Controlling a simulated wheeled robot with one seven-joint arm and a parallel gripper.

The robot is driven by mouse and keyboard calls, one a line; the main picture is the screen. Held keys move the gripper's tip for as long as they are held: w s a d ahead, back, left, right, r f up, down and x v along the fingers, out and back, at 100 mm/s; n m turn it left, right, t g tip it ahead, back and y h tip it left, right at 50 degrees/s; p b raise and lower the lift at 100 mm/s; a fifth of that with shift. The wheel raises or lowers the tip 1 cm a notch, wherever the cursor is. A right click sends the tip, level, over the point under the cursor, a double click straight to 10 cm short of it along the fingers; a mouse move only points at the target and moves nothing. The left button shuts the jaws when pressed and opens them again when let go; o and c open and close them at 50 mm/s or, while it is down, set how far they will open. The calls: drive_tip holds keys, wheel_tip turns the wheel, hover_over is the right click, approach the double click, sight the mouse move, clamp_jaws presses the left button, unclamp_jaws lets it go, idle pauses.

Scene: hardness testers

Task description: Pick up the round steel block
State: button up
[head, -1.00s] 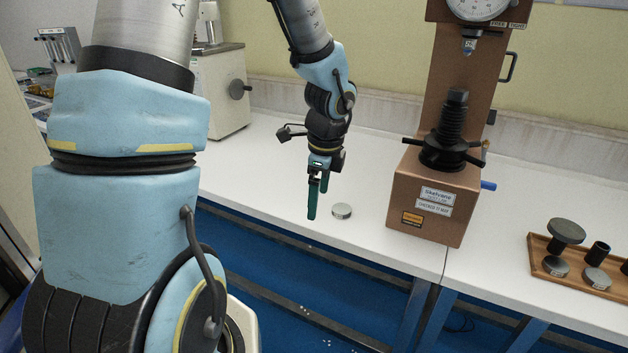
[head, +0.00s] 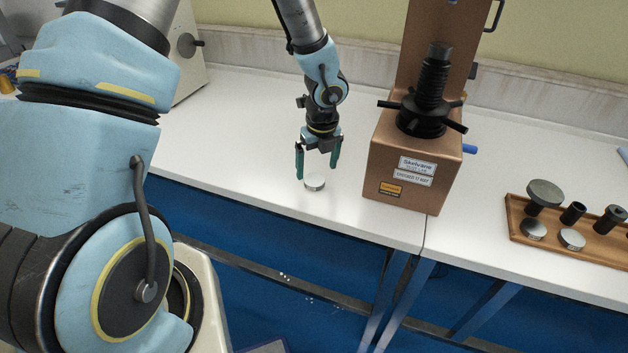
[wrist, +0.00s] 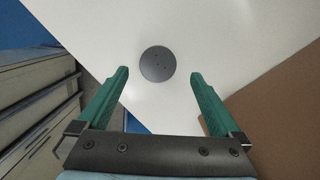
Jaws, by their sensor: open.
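The round steel block (head: 315,182) is a short grey disc lying flat on the white table near its front edge. My gripper (head: 317,176) is open above it, with its two green fingers pointing down and spread apart. In the wrist view the block (wrist: 157,64) shows its round top with a few small marks. There it lies just beyond the fingertips of my gripper (wrist: 158,76), roughly centred between them. Nothing is between the fingers. I cannot tell the exact height of the fingertips above the table.
A brown hardness tester (head: 400,170) with a black screw column stands close to the right of the block. A wooden tray (head: 515,222) with several discs and black parts lies farther right. The white table (head: 235,130) is clear to the left.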

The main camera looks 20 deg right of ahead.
sight(315, 180)
drive_tip(key=shift+w+a+f, duration=0.1)
drive_tip(key=shift+w+f, duration=0.05)
drive_tip(key=shift+f, duration=0.75)
drive_tip(key=shift+w+a+f, duration=0.1)
drive_tip(key=shift+f, duration=0.8)
clamp_jaws()
